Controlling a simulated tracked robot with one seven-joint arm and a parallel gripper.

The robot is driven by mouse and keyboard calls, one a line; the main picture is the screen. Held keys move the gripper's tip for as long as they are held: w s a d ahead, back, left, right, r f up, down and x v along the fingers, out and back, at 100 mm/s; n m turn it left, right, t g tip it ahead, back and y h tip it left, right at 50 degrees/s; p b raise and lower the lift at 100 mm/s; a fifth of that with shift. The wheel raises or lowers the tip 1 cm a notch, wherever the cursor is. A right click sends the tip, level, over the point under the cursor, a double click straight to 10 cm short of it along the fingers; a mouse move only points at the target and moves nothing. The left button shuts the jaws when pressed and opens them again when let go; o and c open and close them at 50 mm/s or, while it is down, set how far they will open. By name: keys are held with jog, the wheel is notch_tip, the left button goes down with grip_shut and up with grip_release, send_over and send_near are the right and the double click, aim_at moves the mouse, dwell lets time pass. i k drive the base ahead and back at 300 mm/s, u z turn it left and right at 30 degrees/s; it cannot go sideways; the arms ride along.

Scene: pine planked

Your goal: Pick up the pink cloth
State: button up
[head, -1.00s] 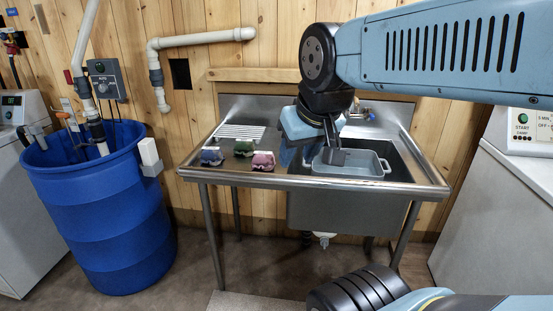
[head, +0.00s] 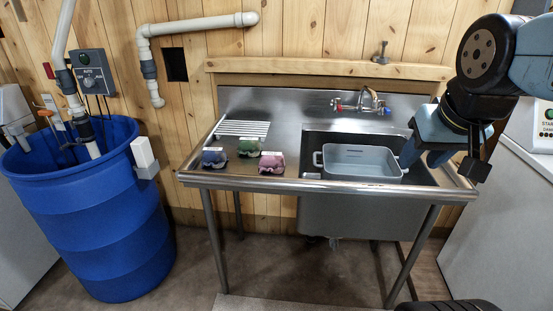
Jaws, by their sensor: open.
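The pink cloth (head: 272,163) lies crumpled on the metal drainboard left of the sink, near its front edge. A green cloth (head: 249,147) lies behind and left of it, and a blue cloth (head: 214,157) lies further left. My gripper (head: 440,172) is at the right, above the right end of the sink unit, well apart from the pink cloth. It points down, is open and appears empty; its fingers are partly hidden by its own body.
A grey tub (head: 362,162) with handles sits in the sink basin between my gripper and the cloths. A faucet (head: 371,100) rises behind it. A white rack (head: 241,129) lies on the drainboard's back. A large blue barrel (head: 85,215) stands at the left.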

aim_at(274, 161)
jog(key=z, duration=0.1)
jog(key=i, duration=1)
jog(key=u, duration=0.1)
